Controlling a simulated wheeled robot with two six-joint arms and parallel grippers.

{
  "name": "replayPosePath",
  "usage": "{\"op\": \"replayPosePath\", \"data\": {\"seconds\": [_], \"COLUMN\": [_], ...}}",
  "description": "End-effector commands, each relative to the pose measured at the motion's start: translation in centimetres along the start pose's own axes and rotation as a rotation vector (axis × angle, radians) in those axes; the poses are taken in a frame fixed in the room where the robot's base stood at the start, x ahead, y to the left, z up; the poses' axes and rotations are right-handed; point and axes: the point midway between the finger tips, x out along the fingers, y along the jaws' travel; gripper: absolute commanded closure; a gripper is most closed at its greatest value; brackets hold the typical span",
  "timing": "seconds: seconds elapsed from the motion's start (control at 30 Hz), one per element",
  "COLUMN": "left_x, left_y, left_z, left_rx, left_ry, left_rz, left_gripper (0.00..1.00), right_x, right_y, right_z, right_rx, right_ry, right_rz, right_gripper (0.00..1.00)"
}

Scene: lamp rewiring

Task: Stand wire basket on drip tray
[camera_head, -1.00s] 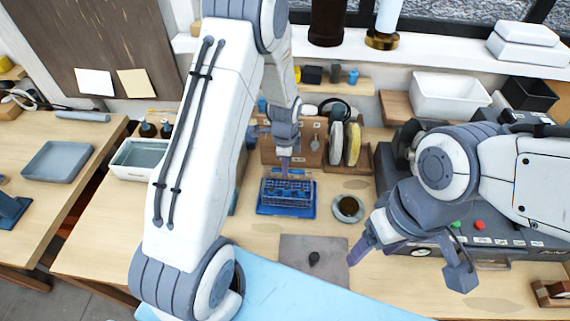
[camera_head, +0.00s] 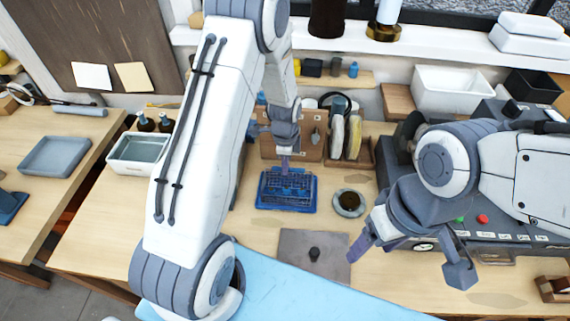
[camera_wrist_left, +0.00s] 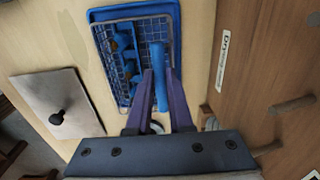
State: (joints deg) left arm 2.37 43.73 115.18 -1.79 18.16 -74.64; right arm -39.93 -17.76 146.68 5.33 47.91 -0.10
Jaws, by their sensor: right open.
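The wire basket (camera_head: 288,184) is a grey wire frame with blue parts inside and a blue handle. It sits over the blue drip tray (camera_head: 262,205) near the middle of the bench. My left gripper (camera_head: 285,169) is directly above it, pointing down. In the left wrist view, the purple fingers of the left gripper (camera_wrist_left: 161,88) close on the basket's blue handle (camera_wrist_left: 160,60). The basket (camera_wrist_left: 112,62) lies within the tray's outline (camera_wrist_left: 150,8), but I cannot tell if its base touches. My right gripper (camera_head: 405,262) is open and empty at the right.
A round dark-centred dish (camera_head: 349,203) stands right of the tray. A grey plate with a black knob (camera_head: 313,254) lies in front. A white bin (camera_head: 138,150) is at the left.

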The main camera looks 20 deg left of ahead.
Motion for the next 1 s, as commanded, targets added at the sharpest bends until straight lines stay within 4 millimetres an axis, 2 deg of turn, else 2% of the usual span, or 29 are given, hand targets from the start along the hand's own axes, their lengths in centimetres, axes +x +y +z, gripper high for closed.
{"op": "replayPosePath", "data": {"seconds": [0.03,0.07,0.1,0.47,0.57,1.0], "left_x": [0.0,0.0,0.0,-0.3,-1.4,-9.1], "left_y": [0.0,0.0,0.0,0.0,-0.1,-0.1], "left_z": [0.0,0.0,0.0,0.0,0.0,0.0], "left_rx": [0.000,0.000,0.000,0.000,0.000,0.000], "left_ry": [0.000,0.000,0.000,0.000,0.001,0.001], "left_rz": [0.000,0.000,0.000,-0.001,-0.004,-0.005], "left_gripper": [0.62,0.51,0.46,0.46,0.46,0.46], "right_x": [0.0,0.0,0.0,0.2,0.5,2.4], "right_y": [0.0,0.0,0.0,0.0,0.0,0.2], "right_z": [0.0,0.0,0.0,0.0,0.0,0.1], "right_rx": [0.000,0.000,0.000,0.001,0.001,0.004], "right_ry": [0.000,0.000,0.000,0.000,0.000,0.000], "right_rz": [0.000,0.000,0.000,0.000,0.000,0.000], "right_gripper": [0.31,0.31,0.31,0.31,0.31,0.31]}}
